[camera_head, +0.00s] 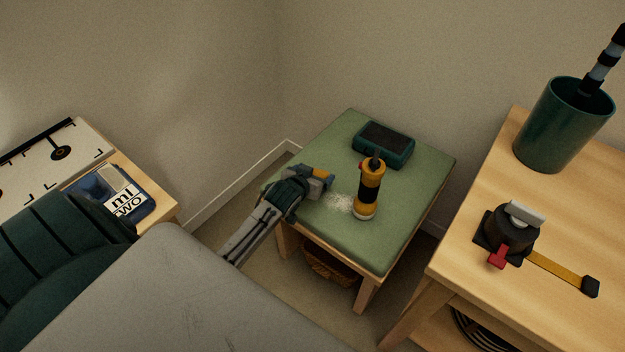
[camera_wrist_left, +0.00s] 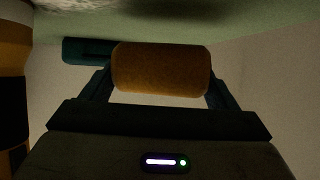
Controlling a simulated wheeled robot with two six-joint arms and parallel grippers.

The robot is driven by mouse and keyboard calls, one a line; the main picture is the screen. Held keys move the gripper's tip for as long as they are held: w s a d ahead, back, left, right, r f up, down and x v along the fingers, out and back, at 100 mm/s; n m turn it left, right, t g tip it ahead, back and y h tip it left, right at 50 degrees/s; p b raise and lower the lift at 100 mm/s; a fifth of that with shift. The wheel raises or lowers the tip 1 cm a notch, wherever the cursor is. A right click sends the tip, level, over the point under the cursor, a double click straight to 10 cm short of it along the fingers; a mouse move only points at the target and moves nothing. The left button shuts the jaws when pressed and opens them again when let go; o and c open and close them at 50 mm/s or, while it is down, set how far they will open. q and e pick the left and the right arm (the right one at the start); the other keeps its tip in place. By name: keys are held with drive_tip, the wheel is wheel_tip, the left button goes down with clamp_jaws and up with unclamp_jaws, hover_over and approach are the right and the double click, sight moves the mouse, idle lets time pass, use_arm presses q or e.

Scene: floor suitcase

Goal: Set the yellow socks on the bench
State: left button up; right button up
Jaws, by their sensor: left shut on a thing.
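The yellow socks (camera_wrist_left: 160,70) are a rolled bundle held between the two fingers of my left gripper (camera_wrist_left: 158,85). In the head view a small part of the socks (camera_head: 322,173) shows at the tip of my left gripper (camera_head: 318,183). The gripper is shut on them over the left part of the bench (camera_head: 400,225), which has a green padded top and wooden legs. I cannot tell whether the socks touch the bench top. My right gripper is not in view.
A yellow and black flashlight (camera_head: 369,190) stands on the bench close to the right of the gripper. A teal box (camera_head: 384,144) lies behind it. A pale speckled patch (camera_head: 338,202) is beside the flashlight. A wooden table (camera_head: 590,220) with a teal cup (camera_head: 563,125) stands right.

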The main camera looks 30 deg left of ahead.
use_arm(q)
drive_tip(key=f, duration=0.3)
drive_tip(key=shift+w+a+f+b, duration=0.25)
drive_tip(key=shift+a+f+b, duration=0.1)
drive_tip(key=shift+a+b, duration=0.05)
drive_tip(key=shift+r, duration=0.1)
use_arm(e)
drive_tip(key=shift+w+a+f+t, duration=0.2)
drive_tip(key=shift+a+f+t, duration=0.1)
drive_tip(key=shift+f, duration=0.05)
use_arm(q)
drive_tip(key=o, duration=0.9)
drive_tip(key=p+v, duration=0.1)
drive_tip(key=v, duration=1)
drive_tip(key=shift+s+p, duration=0.25)
drive_tip(key=shift+p, duration=0.1)
drive_tip(key=s+d+r+m+g, duration=0.1)
drive_tip(key=s+d+g, duration=0.2)
drive_tip(key=s, duration=0.7)
drive_tip(key=s+d+r+m+g+h, duration=0.1)
drive_tip(key=s+d+g, duration=0.3)
drive_tip(key=s, duration=0.7)
drive_tip(key=shift+s+d+m, duration=0.2)
drive_tip(key=shift+d+m, duration=0.1)
drive_tip(key=shift+d, duration=0.55)
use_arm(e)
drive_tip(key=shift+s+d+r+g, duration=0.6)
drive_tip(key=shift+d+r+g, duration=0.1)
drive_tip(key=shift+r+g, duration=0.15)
